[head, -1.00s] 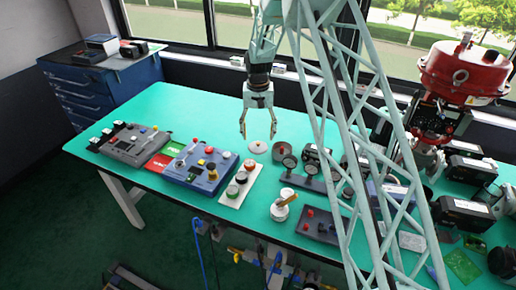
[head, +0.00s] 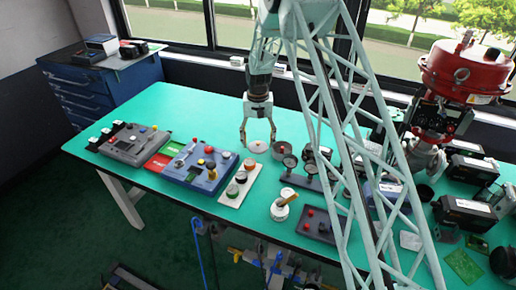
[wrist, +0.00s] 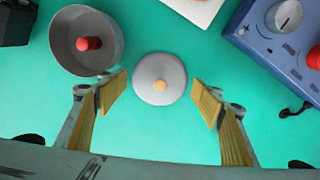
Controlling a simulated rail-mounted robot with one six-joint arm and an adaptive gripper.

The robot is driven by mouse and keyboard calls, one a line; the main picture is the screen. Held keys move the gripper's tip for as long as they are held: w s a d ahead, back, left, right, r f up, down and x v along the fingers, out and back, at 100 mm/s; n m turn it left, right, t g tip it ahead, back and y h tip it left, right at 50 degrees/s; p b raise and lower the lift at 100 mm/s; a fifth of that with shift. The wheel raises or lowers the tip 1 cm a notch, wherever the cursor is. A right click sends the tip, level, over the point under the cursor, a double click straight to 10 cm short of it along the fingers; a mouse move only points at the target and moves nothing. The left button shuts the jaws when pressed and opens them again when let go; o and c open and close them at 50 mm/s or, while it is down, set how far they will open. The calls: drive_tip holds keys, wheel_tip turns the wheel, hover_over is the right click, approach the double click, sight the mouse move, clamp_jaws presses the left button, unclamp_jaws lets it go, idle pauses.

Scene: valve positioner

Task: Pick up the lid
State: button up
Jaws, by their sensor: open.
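The lid is a small round pale disc with a tan knob in the middle. In the head view the lid (head: 258,148) lies on the green table, and in the wrist view the lid (wrist: 149,91) lies between my fingers. My gripper (head: 258,144) is open and points down just above or around the lid. In the wrist view my gripper (wrist: 160,96) has yellow-padded fingers, one on each side of the lid, with a gap to it. Whether the fingertips reach the table is hard to tell.
A grey cup (wrist: 113,62) with a red knob inside stands close beside my left finger in the wrist view. A blue control box (head: 200,168) and a white plate with several knobs (head: 239,184) are near. A white pot (head: 279,211) stands toward the front.

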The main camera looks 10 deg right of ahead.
drive_tip(key=shift+f, duration=0.1)
idle(0.5)
drive_tip(key=c, duration=1.3)
drive_tip(key=shift+s, duration=0.1)
